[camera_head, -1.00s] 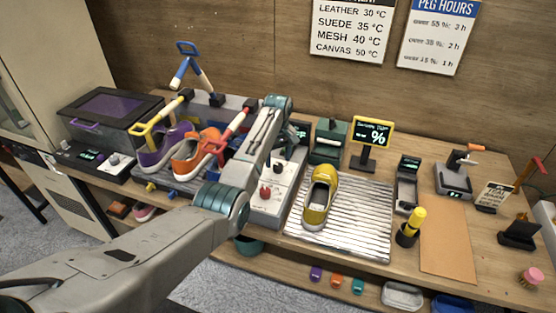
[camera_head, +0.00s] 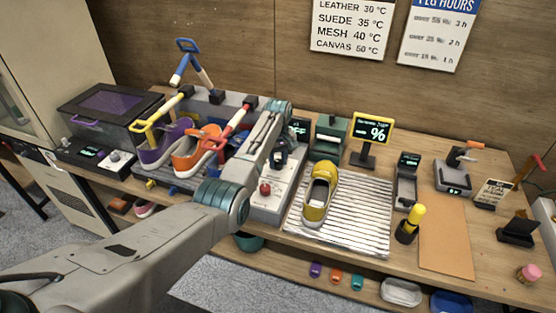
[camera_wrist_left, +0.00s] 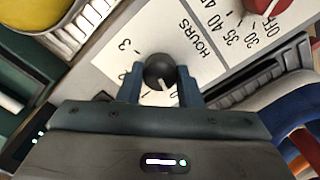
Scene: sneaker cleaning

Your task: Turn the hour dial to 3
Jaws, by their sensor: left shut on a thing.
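The hour dial (camera_wrist_left: 160,71) is a round dark knob with a white pointer mark, on a white panel lettered HOURS in the left wrist view. Its pointer slants down and slightly right in that view, toward my gripper body. The printed 3 (camera_wrist_left: 124,45) is visible up and left of the dial. Other hour marks are partly hidden by my fingers. My left gripper (camera_wrist_left: 160,85) has a finger on each side of the dial and is shut on it. In the head view, my left gripper (camera_head: 280,157) is over the grey control box (camera_head: 267,207). My right gripper is not in view.
A red temperature knob (camera_head: 265,188) sits nearby on the same panel. A yellow shoe (camera_head: 320,194) stands on the ribbed tray (camera_head: 360,218) to the right. Orange and purple shoes (camera_head: 190,150) stand close on the left. A green device (camera_head: 328,138) stands behind.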

